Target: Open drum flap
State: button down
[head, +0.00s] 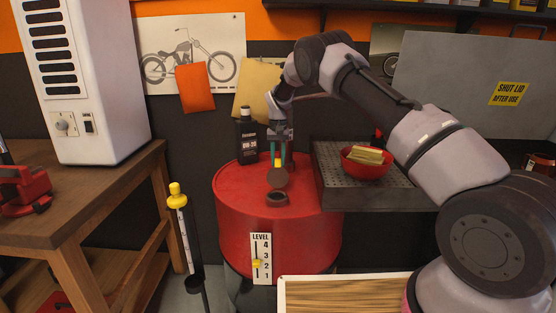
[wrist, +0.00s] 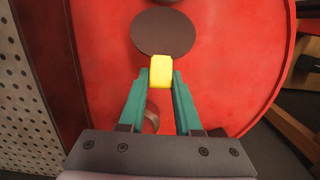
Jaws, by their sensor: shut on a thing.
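The red drum (head: 235,200) stands in the middle of the head view.
A black bottle (head: 247,141) stands at the drum's back left. A perforated bench (head: 335,184) with a red bowl (head: 366,169) is close on the right. A yellow-topped stand (head: 178,210) and wooden table (head: 80,205) are left. A level gauge (head: 261,258) is on the drum front.

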dwell(0.3)
jog(key=c, duration=0.6)
grip_release()
notch_tip(320, 180, up, 11)
jog(key=w, duration=0.1)
jog(key=shift+f, duration=0.15)
